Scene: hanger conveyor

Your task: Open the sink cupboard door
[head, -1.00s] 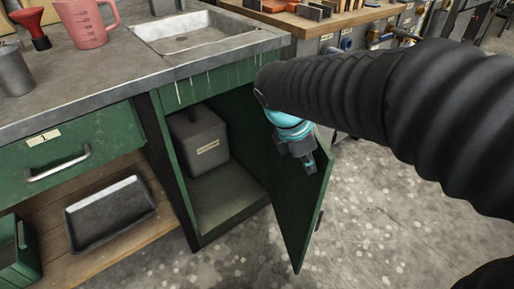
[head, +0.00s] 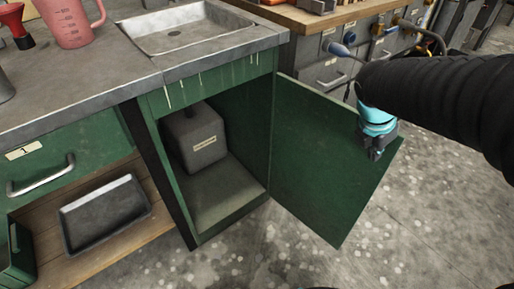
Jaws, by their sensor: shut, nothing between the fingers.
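The green sink cupboard door (head: 325,165) stands wide open, swung out to the right from its hinge side. Its inner face shows, and the handle on its outer face is hidden. The cupboard (head: 225,195) below the sink is open to view, with a grey labelled box (head: 194,138) inside. My gripper (head: 375,154) is shut and empty. It hangs at the door's upper free corner, overlapping the inner face in the picture; I cannot tell whether it touches.
The sink (head: 178,32) is set in the grey worktop above. A drawer with a metal handle (head: 42,178) and a shelf with a dark tray (head: 104,213) are at the left. The speckled floor (head: 290,265) in front is clear.

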